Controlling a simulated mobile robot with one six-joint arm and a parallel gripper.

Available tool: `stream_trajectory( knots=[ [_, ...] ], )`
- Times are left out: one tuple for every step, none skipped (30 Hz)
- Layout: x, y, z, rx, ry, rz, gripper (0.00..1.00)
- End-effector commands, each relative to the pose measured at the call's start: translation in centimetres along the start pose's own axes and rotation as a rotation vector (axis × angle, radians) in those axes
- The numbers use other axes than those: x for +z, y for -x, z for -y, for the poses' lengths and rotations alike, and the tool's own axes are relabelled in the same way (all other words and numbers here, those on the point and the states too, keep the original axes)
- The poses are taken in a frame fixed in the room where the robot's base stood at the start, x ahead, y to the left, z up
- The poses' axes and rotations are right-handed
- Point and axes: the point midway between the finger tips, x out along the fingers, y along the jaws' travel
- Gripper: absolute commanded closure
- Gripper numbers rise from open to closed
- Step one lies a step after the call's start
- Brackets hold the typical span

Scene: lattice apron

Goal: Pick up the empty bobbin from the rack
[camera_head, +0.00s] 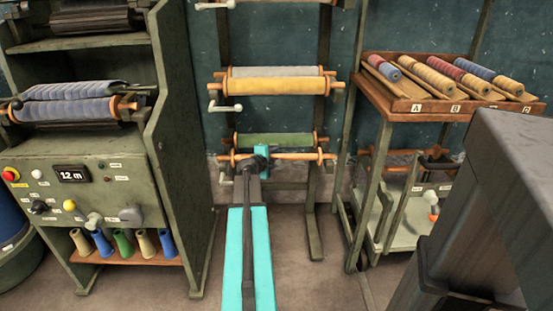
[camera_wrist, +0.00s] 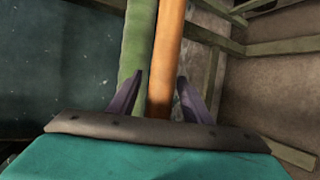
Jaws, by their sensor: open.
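The empty bobbin is a bare orange-brown wooden rod with end flanges (camera_head: 295,156), low on the rack (camera_head: 313,205). In the wrist view the bare rod (camera_wrist: 168,50) runs up between the two fingers of my gripper (camera_wrist: 160,76). The fingers are spread, with a gap showing on the right of the rod. In the head view my gripper (camera_head: 262,153) is at the rod, left of its middle, and covers part of it. I cannot tell whether a finger touches it. A green-wound roll (camera_head: 288,139) lies just behind the rod; it also shows beside the left finger (camera_wrist: 138,45).
Grey and yellow rolls (camera_head: 280,86) sit higher on the rack, with a crank handle (camera_head: 226,107) at left. A green machine cabinet (camera_head: 180,150) stands left. A wooden tray of spools (camera_head: 440,85) tops a stand at right. Floor (camera_head: 300,270) is clear before the rack.

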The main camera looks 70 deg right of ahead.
Motion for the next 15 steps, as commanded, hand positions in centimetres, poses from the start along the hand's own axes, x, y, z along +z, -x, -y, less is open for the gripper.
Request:
stream_trajectory(
  knots=[
    [-0.01, 0.01, 0.00, 0.000, 0.000, 0.000, 0.55],
    [-0.01, 0.02, 0.00, 0.000, 0.000, 0.000, 0.55],
    [-0.01, 0.02, 0.00, 0.000, 0.000, 0.000, 0.55],
    [-0.01, 0.02, 0.00, 0.000, 0.000, 0.000, 0.55],
    [-0.02, 0.02, -0.01, 0.000, 0.000, 0.000, 0.55],
    [-0.02, 0.03, -0.01, 0.000, 0.000, 0.000, 0.55],
    [-0.02, 0.03, -0.01, 0.000, 0.000, 0.000, 0.55],
    [-0.02, 0.03, -0.01, 0.000, 0.000, 0.000, 0.55],
    [-0.02, 0.03, -0.01, 0.000, 0.000, 0.000, 0.55],
    [-0.02, 0.03, -0.01, 0.000, 0.000, 0.000, 0.57],
    [-0.02, 0.03, -0.01, 0.000, 0.000, 0.000, 0.62],
    [-0.02, 0.03, -0.01, 0.000, 0.000, 0.000, 0.69],
    [-0.03, 0.03, -0.01, 0.000, 0.000, 0.000, 0.74],
    [-0.03, 0.03, -0.01, 0.000, 0.000, 0.000, 0.79],
    [-0.03, 0.03, -0.01, 0.000, 0.000, 0.000, 0.86]
  ],
)
